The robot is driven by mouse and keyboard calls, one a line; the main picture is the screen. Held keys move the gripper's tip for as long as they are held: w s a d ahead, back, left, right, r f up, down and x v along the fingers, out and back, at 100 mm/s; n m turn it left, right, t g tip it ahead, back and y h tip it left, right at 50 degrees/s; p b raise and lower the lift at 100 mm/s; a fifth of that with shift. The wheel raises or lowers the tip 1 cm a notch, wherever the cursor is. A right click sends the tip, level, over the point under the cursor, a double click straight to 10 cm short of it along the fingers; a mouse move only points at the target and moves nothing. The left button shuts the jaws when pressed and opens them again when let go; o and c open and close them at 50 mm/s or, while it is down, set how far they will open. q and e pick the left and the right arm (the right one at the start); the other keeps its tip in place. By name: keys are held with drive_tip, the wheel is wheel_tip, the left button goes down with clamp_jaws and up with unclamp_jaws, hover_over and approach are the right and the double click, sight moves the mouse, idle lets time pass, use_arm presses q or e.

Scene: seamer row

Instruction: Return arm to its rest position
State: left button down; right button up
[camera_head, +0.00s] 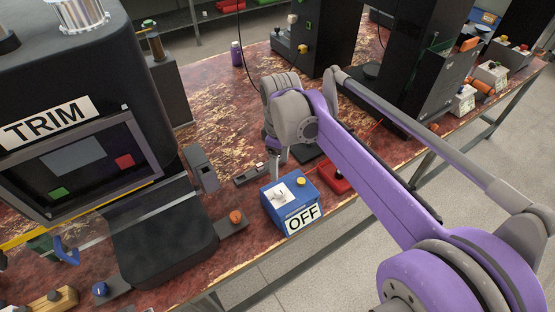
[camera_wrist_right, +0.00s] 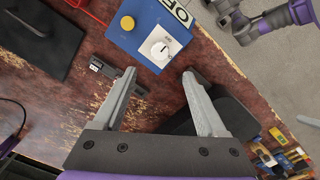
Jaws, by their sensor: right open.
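My right arm, purple and grey, reaches in from the right in the head view, and its gripper (camera_head: 276,165) points down just behind a blue control box. The blue box (camera_head: 290,203) carries a white knob, a yellow button and an OFF label, and sits on the worn red bench. In the right wrist view my right gripper (camera_wrist_right: 160,78) is open with nothing between its grey fingers. The box (camera_wrist_right: 140,38) with its white knob (camera_wrist_right: 160,49) lies just beyond the fingertips there, apart from them. My left gripper is not in view.
A black machine marked TRIM (camera_head: 45,125) stands at left, with an orange button box (camera_head: 235,218) near its base. A red box (camera_head: 337,178) lies beside the arm. Dark machine columns (camera_head: 325,35) stand behind. Clear floor (camera_head: 330,260) lies in front of the bench.

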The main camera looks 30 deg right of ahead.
drive_tip(key=s+a+f+m+t+p, duration=0.2)
drive_tip(key=s+a+m, duration=0.1)
drive_tip(key=s, duration=0.4)
drive_tip(key=s+a+f+m+t+p, duration=0.1)
drive_tip(key=s+a+m+t+p, duration=0.1)
drive_tip(key=s, duration=0.6)
drive_tip(key=a+m+t, duration=0.1)
drive_tip(key=m, duration=0.1)
drive_tip(key=shift+s+a+f+m+p, duration=0.25)
drive_tip(key=shift+a+f+m+p, duration=0.05)
drive_tip(key=shift+f+m+p, duration=0.1)
idle(0.3)
